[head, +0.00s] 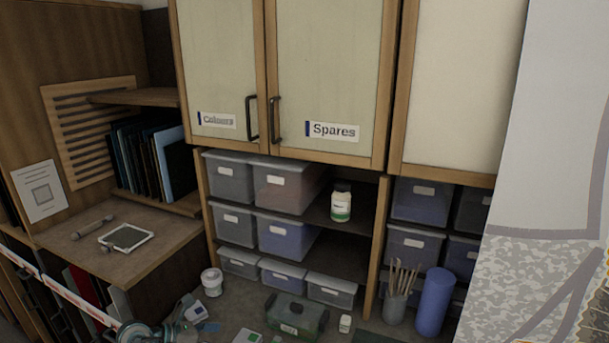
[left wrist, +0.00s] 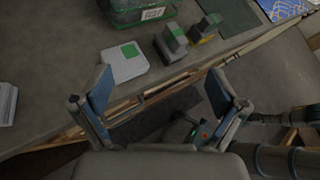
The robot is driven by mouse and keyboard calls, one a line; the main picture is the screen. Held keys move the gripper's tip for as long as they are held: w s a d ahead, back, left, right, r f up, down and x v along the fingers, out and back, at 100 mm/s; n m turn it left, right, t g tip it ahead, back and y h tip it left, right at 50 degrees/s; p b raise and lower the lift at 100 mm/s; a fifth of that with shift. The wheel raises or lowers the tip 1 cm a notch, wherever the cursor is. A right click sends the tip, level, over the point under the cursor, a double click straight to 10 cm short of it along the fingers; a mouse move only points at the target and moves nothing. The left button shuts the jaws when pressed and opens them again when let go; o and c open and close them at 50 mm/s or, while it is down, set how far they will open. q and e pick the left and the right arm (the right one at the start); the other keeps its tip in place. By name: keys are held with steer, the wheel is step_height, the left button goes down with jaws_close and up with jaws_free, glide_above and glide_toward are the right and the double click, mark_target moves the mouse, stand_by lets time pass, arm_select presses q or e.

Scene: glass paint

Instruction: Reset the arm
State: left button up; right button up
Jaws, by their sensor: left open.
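My left gripper (left wrist: 160,88) fills the lower part of the left wrist view, its two blue-padded fingers spread wide with nothing between them. It hangs near the front edge of the grey worktop (left wrist: 50,60), its tips pointing at the edge and the floor below. A grey-teal part of my left arm shows at the bottom left of the head view, where the fingertips are hard to make out. My right gripper does not show in either view.
A green-tinted case (head: 296,313), a white tub (head: 211,282), a brush pot (head: 399,300) and a blue cylinder (head: 435,302) stand on the worktop. Shut cupboards (head: 330,70) hang above storage boxes.

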arm_select(q)
steer(key=s+d+r+n+t+h, duration=0.2)
steer(key=d+r+n+t+h, duration=0.2)
steer(key=d+n+t+h, duration=0.3)
steer(key=s+a+f+n+t+y, duration=0.1)
steer(key=s+a+f+n+y, duration=0.25)
steer(key=f+n+y, duration=0.5)
steer(key=s+a+f+n+t+y, duration=0.1)
steer(key=s+a+f+n+y, duration=0.3)
steer(key=n, duration=0.8)
steer(key=a+f+n+t+y, duration=0.1)
steer(key=a+f+n+y, duration=0.4)
steer(key=n+y, duration=0.4)
steer(key=s+d+f+n+g+h, duration=0.25)
steer(key=s+f+g, duration=0.45)
steer(key=s, duration=0.5)
steer(key=s+d+f+n+g+h, duration=0.1)
steer(key=s+d+f+n+g, duration=0.3)
steer(key=s+f, duration=0.7)
steer(key=s+a+f+g, duration=0.1)
steer(key=s+f+g, duration=0.15)
steer(key=f, duration=2.05)
steer(key=s+a+f+g, duration=0.1)
steer(key=s+a+f, duration=0.2)
steer(key=s+f, duration=1.3)
steer(key=s, duration=0.2)
steer(key=shift+s+a+f, duration=0.2)
steer(key=shift+s+f, duration=0.15)
steer(key=shift+s, duration=0.05)
